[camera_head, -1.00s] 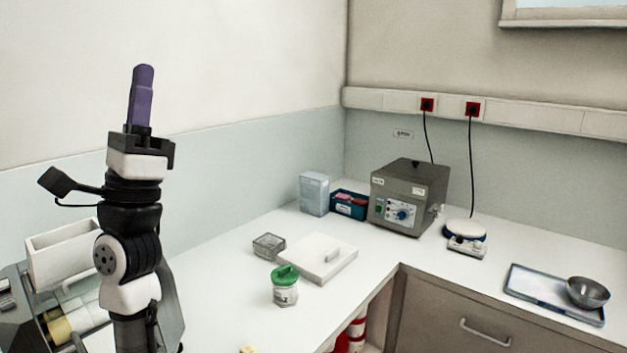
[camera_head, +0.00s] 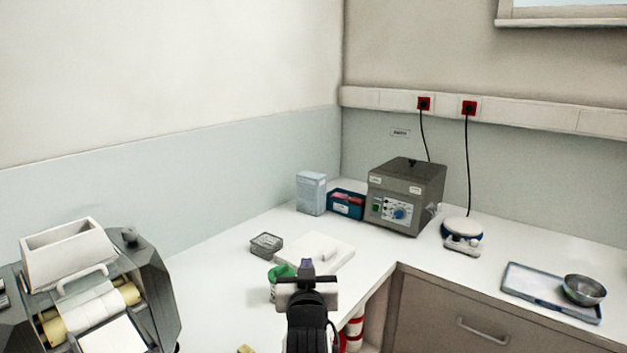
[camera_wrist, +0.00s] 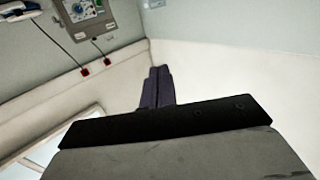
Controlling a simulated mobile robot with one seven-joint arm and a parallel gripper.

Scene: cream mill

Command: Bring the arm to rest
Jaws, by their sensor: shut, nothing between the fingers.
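My gripper (camera_head: 307,265) shows at the lower middle of the head view, seen from behind. Its purple fingers point away over the counter, in front of the white board and partly over the green-lidded jar (camera_head: 281,272). In the wrist view the two purple fingers (camera_wrist: 157,88) lie side by side, shut, with nothing between them. Beyond them is only bare wall, and the picture there is upside down or strongly turned.
A roller mill (camera_head: 90,295) stands at the left. A wire basket (camera_head: 266,245), white board (camera_head: 325,250), grey control box (camera_head: 405,195), small scale-like device (camera_head: 462,238) and tray (camera_head: 525,285) with a metal bowl (camera_head: 584,290) stand on the counter. Counter between mill and basket is clear.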

